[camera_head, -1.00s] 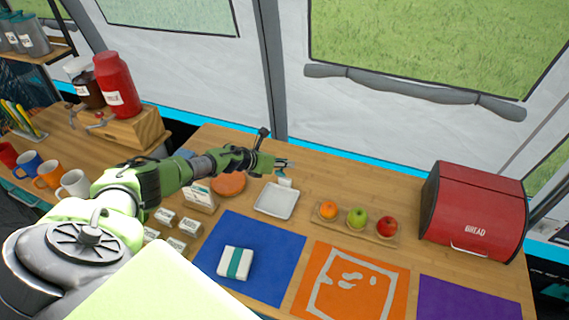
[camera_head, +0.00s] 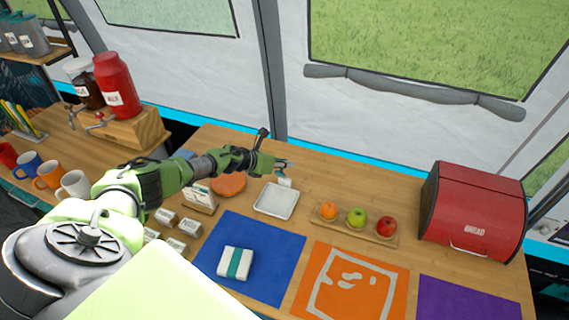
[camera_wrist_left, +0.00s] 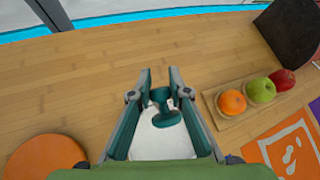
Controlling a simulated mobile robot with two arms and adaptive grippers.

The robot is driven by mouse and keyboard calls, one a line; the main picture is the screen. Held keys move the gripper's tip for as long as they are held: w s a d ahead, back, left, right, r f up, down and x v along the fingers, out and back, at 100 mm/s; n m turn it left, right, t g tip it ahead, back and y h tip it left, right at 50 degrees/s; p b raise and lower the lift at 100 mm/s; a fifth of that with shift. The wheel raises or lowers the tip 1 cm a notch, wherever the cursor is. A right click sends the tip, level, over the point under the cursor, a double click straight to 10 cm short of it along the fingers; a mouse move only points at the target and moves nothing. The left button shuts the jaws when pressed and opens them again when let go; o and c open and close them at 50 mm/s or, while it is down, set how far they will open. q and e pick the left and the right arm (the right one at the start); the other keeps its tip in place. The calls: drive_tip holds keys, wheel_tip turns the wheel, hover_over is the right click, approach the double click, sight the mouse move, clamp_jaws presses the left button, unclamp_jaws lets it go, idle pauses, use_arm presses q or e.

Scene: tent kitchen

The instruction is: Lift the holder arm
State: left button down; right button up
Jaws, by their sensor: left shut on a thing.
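The holder looks like a shallow white square tray (camera_head: 276,201) on the wooden counter. A teal piece with a round knob (camera_wrist_left: 165,106), seemingly the holder arm, shows between my left fingers in the left wrist view, above the white surface. My left gripper (camera_head: 284,167) reaches from the left to just behind the tray and is shut on this teal piece. In the head view the fingers and a small pale part below them partly hide the hold. I cannot tell how far the arm is raised. My right gripper is in neither view.
A wooden tray (camera_head: 385,238) with an orange and two apples lies right of the white tray. A red bread box (camera_head: 473,213) stands at the far right. An orange disc (camera_head: 228,186) lies left, under my arm. Blue, orange and purple mats line the front, a wrapped white bundle (camera_head: 235,263) on the blue.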

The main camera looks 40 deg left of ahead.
use_arm(q)
drive_tip(key=shift+w+a+r, duration=0.1)
drive_tip(key=shift+a+r, duration=0.05)
drive_tip(key=shift+a, duration=0.25)
drive_tip(key=c, duration=1.9)
unclamp_jaws()
drive_tip(key=shift+w+f, duration=0.1)
drive_tip(key=shift+f, duration=0.2)
drive_tip(key=shift+d, duration=0.1)
drive_tip(key=shift+s+r, duration=0.15)
drive_tip(key=shift+s, duration=0.05)
drive_tip(key=v, duration=1.1)
drive_tip(key=shift+s, duration=0.25)
drive_tip(key=shift+r, duration=0.1)
